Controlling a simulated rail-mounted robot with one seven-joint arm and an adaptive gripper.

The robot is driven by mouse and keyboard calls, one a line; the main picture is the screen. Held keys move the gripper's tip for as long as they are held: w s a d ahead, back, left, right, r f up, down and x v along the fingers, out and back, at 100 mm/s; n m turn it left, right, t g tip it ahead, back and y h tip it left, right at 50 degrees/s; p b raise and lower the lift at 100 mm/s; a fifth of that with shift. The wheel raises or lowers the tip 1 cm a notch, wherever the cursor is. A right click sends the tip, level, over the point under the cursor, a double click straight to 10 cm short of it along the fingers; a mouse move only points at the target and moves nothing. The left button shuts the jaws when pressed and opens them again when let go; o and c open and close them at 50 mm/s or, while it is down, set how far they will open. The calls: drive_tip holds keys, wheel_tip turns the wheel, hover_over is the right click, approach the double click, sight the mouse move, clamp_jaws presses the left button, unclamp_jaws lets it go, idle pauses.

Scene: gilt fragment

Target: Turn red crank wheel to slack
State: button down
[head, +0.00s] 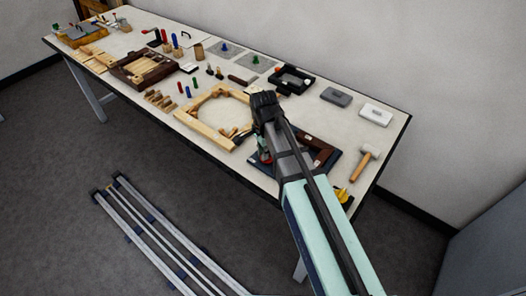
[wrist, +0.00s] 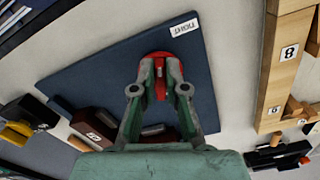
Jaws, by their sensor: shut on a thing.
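The red crank wheel (wrist: 175,59) is in the upper middle of the wrist view, over a dark blue board (wrist: 95,75). My gripper (wrist: 160,88) is shut on the wheel, and its fingers cover much of it. A white label (wrist: 184,28) on the board, upside down in this view, seems to read TIGHT. In the head view my gripper (head: 266,152) is over the left part of the board (head: 333,165), with my arm hiding most of the wheel. The wheel's angle cannot be told.
A pale wooden frame (head: 187,121) lies just left of the board. A dark brown piece (head: 322,148) sits on the board. A mallet (head: 363,164) lies to the right, with a yellow item (head: 342,195) near the front edge. Grey and white blocks stand behind, and bare tabletop surrounds them.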

drive_tip(key=n, duration=0.4)
drive_tip(key=shift+s+d+n, duration=0.25)
drive_tip(key=shift+s+n, duration=0.05)
drive_tip(key=shift+n, duration=0.1)
drive_tip(key=n, duration=0.5)
drive_tip(key=shift+s+d, duration=0.1)
drive_tip(key=shift+d, duration=0.25)
drive_tip(key=n, duration=0.5)
drive_tip(key=shift+d, duration=0.25)
drive_tip(key=n, duration=0.5)
drive_tip(key=shift+w+d, duration=0.2)
drive_tip(key=shift+d, duration=0.15)
drive_tip(key=n, duration=0.5)
drive_tip(key=shift+w+d+n, duration=0.15)
drive_tip(key=shift+w+n, duration=0.15)
drive_tip(key=shift+n, duration=0.1)
drive_tip(key=n, duration=0.4)
drive_tip(key=shift+w+n, duration=0.3)
drive_tip(key=n, duration=0.5)
drive_tip(key=shift+w, duration=0.35)
drive_tip(key=shift+w+a+n, duration=0.1)
drive_tip(key=shift+a+n, duration=0.05)
drive_tip(key=shift+n, duration=1.05)
drive_tip(key=shift+w+a+n, duration=0.1)
drive_tip(key=shift+n, duration=1.1)
